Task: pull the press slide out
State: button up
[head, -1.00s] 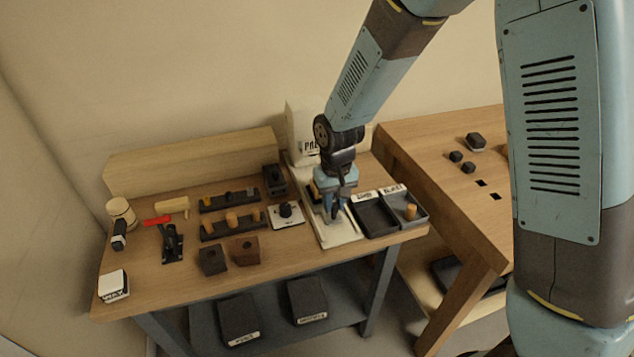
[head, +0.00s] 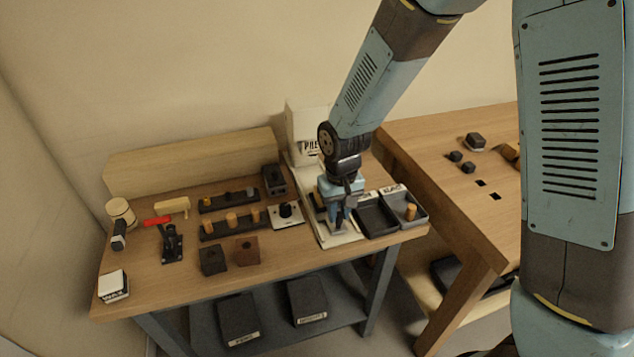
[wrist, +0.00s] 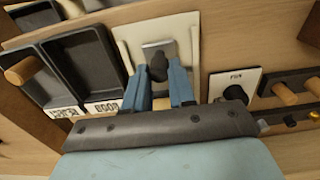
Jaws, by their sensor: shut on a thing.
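The white press (head: 303,128) stands at the back of the bench, partly hidden by my arm. Its pale base plate (head: 325,240) runs toward the bench's front edge. My gripper (head: 340,226) is low over the front part of this plate. In the wrist view, the slide (wrist: 157,48) is a small grey plate with a dark knob (wrist: 157,66) standing on it, over the pale base. My gripper (wrist: 160,80) is shut on the knob, one blue finger on each side. The slide's rear part is hidden in the head view.
Two dark trays (head: 374,222) with white labels sit right beside the base; one holds an orange peg (head: 410,211). A white plate with a black knob (head: 286,213) and peg racks (head: 231,224) are on the left. A second table (head: 440,150) stands right.

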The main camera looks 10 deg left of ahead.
jog(key=shift+s+d, duration=0.1)
jog(key=shift+d, duration=0.2)
jog(key=shift+s+d, duration=0.3)
jog(key=shift+s, duration=0.25)
jog(key=o, duration=0.7)
jog(key=shift+o, duration=0.2)
notch_tip(320, 180, up, 7)
dwell(0.8)
jog(key=shift+s+a, duration=0.1)
